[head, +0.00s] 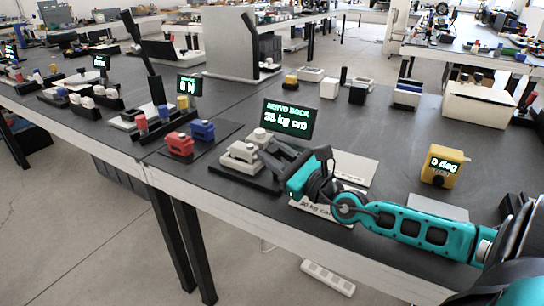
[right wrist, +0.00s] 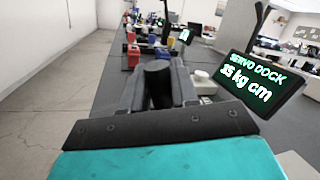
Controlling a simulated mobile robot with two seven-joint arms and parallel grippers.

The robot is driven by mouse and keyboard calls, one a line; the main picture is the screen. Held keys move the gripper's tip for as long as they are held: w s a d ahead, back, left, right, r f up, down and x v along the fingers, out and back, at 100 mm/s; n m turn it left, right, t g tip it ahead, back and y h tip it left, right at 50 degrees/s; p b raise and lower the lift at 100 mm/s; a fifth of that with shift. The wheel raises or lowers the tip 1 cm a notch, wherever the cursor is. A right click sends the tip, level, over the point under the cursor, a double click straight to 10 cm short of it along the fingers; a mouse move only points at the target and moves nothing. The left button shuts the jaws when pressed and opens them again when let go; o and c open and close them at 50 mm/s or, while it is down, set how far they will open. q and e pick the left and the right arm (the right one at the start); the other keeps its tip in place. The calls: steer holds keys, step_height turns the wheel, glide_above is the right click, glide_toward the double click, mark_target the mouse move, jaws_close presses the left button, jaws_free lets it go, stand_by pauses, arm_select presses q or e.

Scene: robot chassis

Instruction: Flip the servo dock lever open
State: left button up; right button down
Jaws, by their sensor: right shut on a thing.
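The servo dock's sign (head: 288,119) reads "SERVO DOCK 35 kg cm" and also shows in the right wrist view (right wrist: 262,84). The servo dock (head: 240,156) is a pale block assembly on a black base near the table's front edge. My right gripper (head: 268,147) reaches in from the right at the dock. In the right wrist view its fingers (right wrist: 158,78) are shut on a dark part between them, which looks like the servo dock lever (right wrist: 158,90). The fingers hide much of the lever, so its angle is hard to tell. My left gripper is not in view.
Red (head: 179,145) and blue (head: 202,130) blocks stand left of the dock, before a tall black lever (head: 148,66). A yellow box reading "0 deg" (head: 443,165) stands to the right. A pale plate (head: 352,168) lies behind my arm.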

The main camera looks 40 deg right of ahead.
mark_target(278, 159)
steer(key=c, duration=0.9)
jaws_free()
steer(key=shift+c, duration=0.2)
steer(key=shift+s, duration=0.1)
steer(key=shift+s+d+f, duration=0.1)
steer(key=shift+s+f, duration=0.1)
steer(key=shift+s, duration=0.3)
steer(key=v, duration=0.4)
steer(key=shift+v, duration=1.1)
steer(key=shift+s, duration=0.1)
